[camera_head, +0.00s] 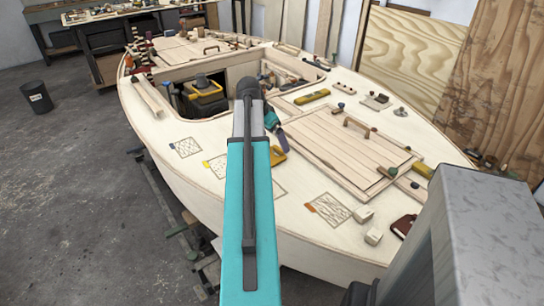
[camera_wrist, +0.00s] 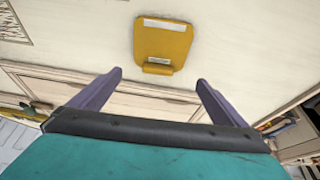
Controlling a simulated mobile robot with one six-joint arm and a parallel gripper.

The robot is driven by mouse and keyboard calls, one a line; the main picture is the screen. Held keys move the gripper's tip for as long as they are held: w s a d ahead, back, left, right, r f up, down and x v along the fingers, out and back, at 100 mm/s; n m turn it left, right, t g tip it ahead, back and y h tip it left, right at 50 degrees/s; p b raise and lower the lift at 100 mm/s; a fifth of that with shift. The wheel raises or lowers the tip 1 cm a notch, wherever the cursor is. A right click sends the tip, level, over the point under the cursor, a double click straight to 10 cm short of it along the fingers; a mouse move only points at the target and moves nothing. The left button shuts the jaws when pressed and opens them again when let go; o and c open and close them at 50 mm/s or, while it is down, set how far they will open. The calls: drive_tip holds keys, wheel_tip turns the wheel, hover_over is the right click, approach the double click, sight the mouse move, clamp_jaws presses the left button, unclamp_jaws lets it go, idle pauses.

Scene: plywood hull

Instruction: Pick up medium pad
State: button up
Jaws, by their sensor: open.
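A yellow pad (camera_wrist: 162,44) with pale strips near two opposite edges and a rolled lip lies flat on the pale deck in the wrist view. It also shows partly in the head view (camera_head: 278,156), just right of my teal arm, which hides some of it. I take it as the medium pad. My gripper (camera_wrist: 158,78) is open and empty. Its two purple fingers are spread wide, and the pad lies ahead of the gap between them, apart from both. In the head view my gripper (camera_head: 282,136) is above the deck close to the pad.
The plywood hull (camera_head: 190,180) carries a hatch panel with a wooden handle (camera_head: 356,124) right of the gripper. A yellow level (camera_head: 312,96) lies beyond. Patterned squares (camera_head: 330,209) and pale blocks (camera_head: 363,214) lie nearer. An open cockpit holds a toolbox (camera_head: 205,100).

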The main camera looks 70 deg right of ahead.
sight(278, 148)
drive_tip(key=shift+s+a+p+x, duration=0.1)
drive_tip(key=shift+p+x, duration=0.1)
drive_tip(key=shift+x, duration=0.65)
drive_tip(key=shift+s+a+p+x, duration=0.1)
drive_tip(key=shift+s+p+x, duration=0.1)
drive_tip(key=shift+x, duration=1.55)
drive_tip(key=shift+w, duration=0.1)
drive_tip(key=c, duration=1.1)
drive_tip(key=shift+r, duration=0.1)
